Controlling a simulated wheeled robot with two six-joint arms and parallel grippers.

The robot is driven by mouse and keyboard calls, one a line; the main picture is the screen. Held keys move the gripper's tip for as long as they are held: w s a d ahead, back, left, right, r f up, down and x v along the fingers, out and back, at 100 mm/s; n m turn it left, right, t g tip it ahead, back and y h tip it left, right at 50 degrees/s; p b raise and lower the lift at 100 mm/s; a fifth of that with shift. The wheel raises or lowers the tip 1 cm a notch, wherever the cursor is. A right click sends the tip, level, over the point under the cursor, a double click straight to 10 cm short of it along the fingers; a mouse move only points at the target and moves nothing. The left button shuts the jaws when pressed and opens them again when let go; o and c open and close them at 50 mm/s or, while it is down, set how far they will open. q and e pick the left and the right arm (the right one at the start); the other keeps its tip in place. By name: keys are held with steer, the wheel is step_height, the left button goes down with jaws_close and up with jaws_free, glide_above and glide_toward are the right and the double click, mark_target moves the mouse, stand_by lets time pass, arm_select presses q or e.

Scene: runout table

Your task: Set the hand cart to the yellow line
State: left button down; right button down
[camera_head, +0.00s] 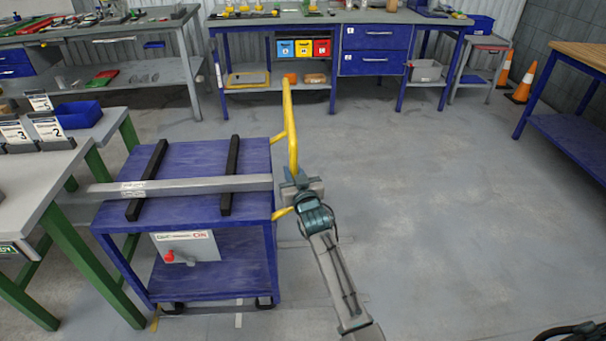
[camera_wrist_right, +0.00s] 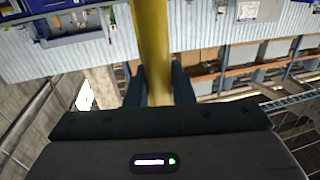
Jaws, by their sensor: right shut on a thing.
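The hand cart (camera_head: 190,212) is blue with two decks, and stands at the left beside the green-legged table. Its yellow handle (camera_head: 292,125) rises on its right side. My right gripper (camera_head: 297,181) is shut on the handle; in the right wrist view the yellow tube (camera_wrist_right: 152,45) passes between its two fingers. A small yellow mark (camera_head: 154,323) shows on the floor by the cart's front left wheel; the rest of any yellow line is hidden or out of view. My left gripper is out of view.
Blue workbenches (camera_head: 375,62) line the back.

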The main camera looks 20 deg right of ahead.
steer(key=shift+a, duration=0.2)
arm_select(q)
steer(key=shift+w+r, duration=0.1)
arm_select(e)
steer(key=c, duration=1.3)
jaws_free()
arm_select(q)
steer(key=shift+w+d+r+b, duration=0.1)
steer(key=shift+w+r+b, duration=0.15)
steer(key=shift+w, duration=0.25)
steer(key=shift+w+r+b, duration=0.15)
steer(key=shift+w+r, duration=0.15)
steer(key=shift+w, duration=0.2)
arm_select(e)
steer(key=s, duration=1)
steer(key=shift+s+a, duration=0.2)
steer(key=shift+s, duration=0.15)
